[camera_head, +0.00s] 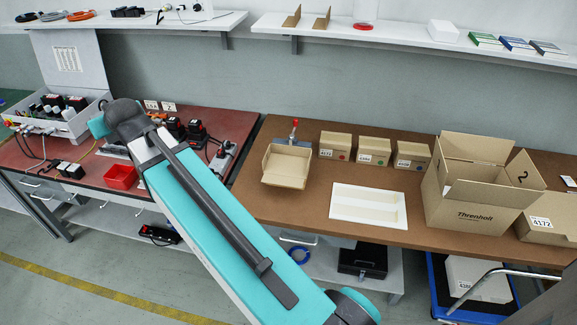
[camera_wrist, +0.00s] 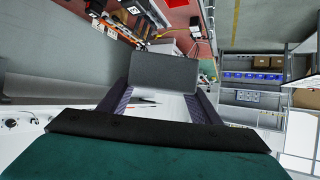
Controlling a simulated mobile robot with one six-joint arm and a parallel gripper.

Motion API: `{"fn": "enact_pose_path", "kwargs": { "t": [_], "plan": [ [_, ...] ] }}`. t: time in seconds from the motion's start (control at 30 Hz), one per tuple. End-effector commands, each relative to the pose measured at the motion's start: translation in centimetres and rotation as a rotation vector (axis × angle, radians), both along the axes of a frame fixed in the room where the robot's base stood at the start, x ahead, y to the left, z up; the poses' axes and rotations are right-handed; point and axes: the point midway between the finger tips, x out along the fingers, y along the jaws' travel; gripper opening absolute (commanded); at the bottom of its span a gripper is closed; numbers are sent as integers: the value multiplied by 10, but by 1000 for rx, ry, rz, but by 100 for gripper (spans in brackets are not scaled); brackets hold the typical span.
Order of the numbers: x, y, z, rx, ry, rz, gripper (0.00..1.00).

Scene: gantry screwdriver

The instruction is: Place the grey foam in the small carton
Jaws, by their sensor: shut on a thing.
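My gripper (camera_wrist: 164,88) is shut on the grey foam (camera_wrist: 165,70), a flat dark grey block held between the two fingers in the wrist view. The foam and fingers cannot be made out in the head view, where my arm reaches to the upper left over the red-topped bench. A small open carton (camera_head: 287,166) with its flaps up sits at the left end of the brown bench, right of my arm and apart from the gripper. Its floor is only partly visible. The carton cannot be made out in the wrist view.
The brown bench (camera_head: 260,207) also holds a white tray (camera_head: 368,205), several closed boxes (camera_head: 373,151) and a large open carton (camera_head: 465,205). A red-handled device (camera_head: 293,130) stands behind the small carton. A red bin (camera_head: 120,177) and tools crowd the red-topped bench. A shelf (camera_head: 400,41) overhangs the back.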

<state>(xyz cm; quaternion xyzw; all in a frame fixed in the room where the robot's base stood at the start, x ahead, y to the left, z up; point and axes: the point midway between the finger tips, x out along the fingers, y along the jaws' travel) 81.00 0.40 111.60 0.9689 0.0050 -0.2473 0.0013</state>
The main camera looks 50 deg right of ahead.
Motion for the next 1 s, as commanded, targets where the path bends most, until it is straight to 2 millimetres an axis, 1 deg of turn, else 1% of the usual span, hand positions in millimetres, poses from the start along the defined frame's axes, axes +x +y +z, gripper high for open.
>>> {"fn": "enact_pose_path", "kwargs": {
  "t": [0.27,0.37,0.47,0.67,0.8,1.0],
  "plan": [
    [-1,-8,-2,1,0,-7,37],
    [-3,-16,-8,1,1,-9,37],
    [-6,-31,-17,1,2,-14,37],
    [-19,-74,-46,1,2,-19,37],
    [-32,-107,-68,2,2,-15,37],
    [-49,-151,-95,2,4,4,37]
  ]
}}
